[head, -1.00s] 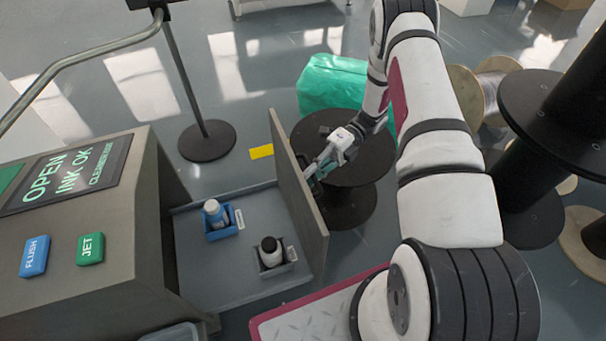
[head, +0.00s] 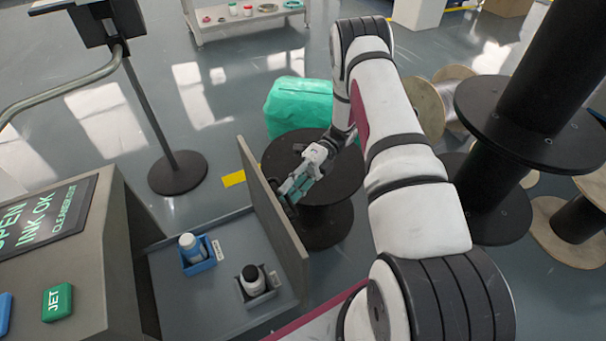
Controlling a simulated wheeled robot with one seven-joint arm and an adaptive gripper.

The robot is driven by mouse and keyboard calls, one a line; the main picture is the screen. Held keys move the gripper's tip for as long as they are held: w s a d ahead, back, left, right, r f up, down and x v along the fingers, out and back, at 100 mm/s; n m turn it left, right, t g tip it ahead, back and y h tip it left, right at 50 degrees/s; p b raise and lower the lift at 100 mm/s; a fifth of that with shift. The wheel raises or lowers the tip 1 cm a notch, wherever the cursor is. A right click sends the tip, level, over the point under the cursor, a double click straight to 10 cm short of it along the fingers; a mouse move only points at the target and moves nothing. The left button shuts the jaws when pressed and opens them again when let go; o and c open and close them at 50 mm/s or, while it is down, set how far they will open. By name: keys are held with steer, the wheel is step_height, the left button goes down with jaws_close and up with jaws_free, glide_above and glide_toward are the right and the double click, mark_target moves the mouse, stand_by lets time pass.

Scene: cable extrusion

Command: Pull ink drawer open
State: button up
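The ink drawer (head: 222,300) stands pulled out to the right of the grey printer cabinet (head: 85,235). Its tall grey front panel (head: 277,222) is upright at the right end. Inside are a white-and-blue bottle in a blue holder (head: 198,258) and a black-capped bottle in a grey holder (head: 254,283). My gripper (head: 291,190) is at the outer side of the front panel, near its middle. Its fingers show teal parts and point toward the panel. Any handle is hidden, and I cannot tell whether the fingers touch or grip anything.
A black cable spool (head: 330,185) stands just behind my gripper, with a green wrapped bundle (head: 298,106) beyond it. A black pole base (head: 178,172) stands behind the drawer. Larger black spools (head: 530,120) are at the right. Open floor lies at the back left.

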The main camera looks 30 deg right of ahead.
steer(key=v, duration=1)
